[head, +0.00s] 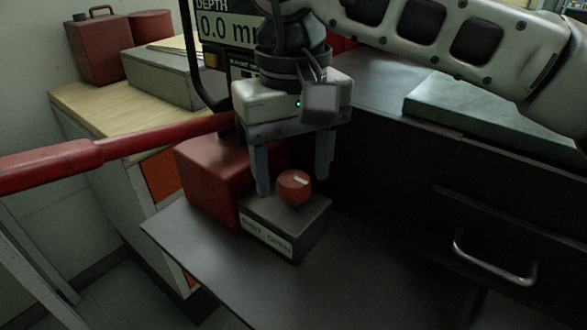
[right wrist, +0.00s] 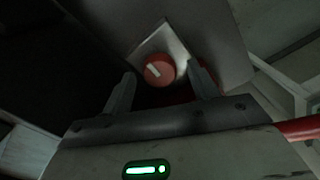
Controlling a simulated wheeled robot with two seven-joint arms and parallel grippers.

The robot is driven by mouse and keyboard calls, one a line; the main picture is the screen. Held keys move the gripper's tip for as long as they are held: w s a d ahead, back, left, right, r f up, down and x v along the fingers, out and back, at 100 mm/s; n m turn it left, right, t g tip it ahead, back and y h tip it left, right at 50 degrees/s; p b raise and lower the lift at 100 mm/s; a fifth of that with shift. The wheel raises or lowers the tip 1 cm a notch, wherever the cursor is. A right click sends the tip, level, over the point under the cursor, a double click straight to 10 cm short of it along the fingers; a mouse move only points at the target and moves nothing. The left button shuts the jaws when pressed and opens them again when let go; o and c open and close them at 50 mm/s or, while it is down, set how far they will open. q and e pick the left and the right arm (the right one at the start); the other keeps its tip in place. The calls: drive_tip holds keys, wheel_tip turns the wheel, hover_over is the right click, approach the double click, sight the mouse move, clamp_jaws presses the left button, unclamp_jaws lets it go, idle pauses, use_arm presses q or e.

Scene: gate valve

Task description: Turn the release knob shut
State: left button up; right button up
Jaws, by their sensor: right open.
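The release knob (head: 293,186) is a red round dial with a pale pointer mark, on top of a small dark box (head: 306,226) with a white label (head: 266,236) on its front. My right gripper (head: 293,190) points down over the box, open, with one finger on each side of the knob in the picture. The right wrist view shows the knob (right wrist: 159,70) beyond and between the two open fingertips (right wrist: 160,76). I cannot tell whether either finger touches it. The pointer's exact setting against the label is unclear. My left gripper is not in view.
A larger red box (head: 207,180) stands just left of the knob box, on a dark shelf (head: 205,262). A long red bar (head: 110,150) comes in from the left. A depth display (head: 225,25) stands behind my gripper. A drawer with a metal handle (head: 490,268) is at right.

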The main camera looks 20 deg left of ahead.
drive_tip(key=shift+f, duration=0.4)
drive_tip(key=c, duration=1)
